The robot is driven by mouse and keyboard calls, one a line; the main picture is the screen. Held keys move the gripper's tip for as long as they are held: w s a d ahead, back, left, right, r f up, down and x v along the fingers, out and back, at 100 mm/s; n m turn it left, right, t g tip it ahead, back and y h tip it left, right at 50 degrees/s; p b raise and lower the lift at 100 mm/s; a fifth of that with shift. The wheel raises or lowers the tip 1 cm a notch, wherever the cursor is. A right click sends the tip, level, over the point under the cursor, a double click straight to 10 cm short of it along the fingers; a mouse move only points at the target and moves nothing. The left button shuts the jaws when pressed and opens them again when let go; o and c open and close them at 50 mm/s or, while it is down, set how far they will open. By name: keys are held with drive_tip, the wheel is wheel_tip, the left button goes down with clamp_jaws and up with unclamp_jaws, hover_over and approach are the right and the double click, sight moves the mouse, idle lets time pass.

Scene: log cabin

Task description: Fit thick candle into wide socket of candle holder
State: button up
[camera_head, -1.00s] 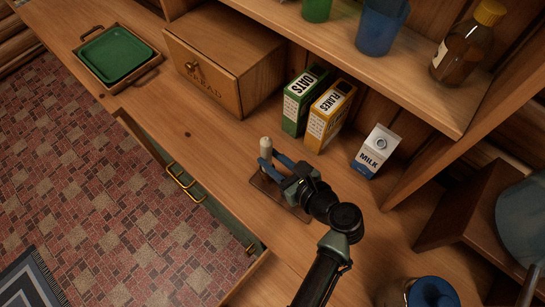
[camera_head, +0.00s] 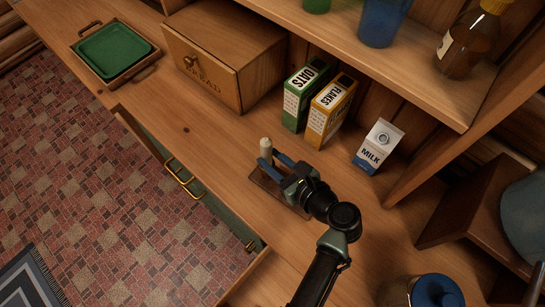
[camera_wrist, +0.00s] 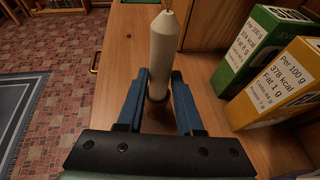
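A pale thick candle (camera_head: 266,147) stands close to upright over the far end of a flat dark brown holder (camera_head: 262,181) on the counter. In the wrist view the candle (camera_wrist: 156,48) rises between my two blue fingers. My gripper (camera_head: 272,159) comes in from the lower right, low over the holder, with a finger on each side of the candle's lower part. A dark band shows around the candle's lower end in the wrist view. The fingers hide much of the holder, so how deep the candle sits cannot be told.
An oats box (camera_head: 300,98), a flakes box (camera_head: 328,110) and a milk carton (camera_head: 377,147) stand behind the holder. A bread box (camera_head: 225,60) and a green tray (camera_head: 112,52) are farther left. The counter left of the holder is clear. A shelf (camera_head: 430,85) overhangs at the right.

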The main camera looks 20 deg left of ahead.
drive_tip(key=o, duration=0.4)
drive_tip(key=b+v, duration=0.1)
drive_tip(key=v, duration=1.2)
drive_tip(key=shift+r, duration=0.1)
drive_tip(key=shift+s, duration=0.1)
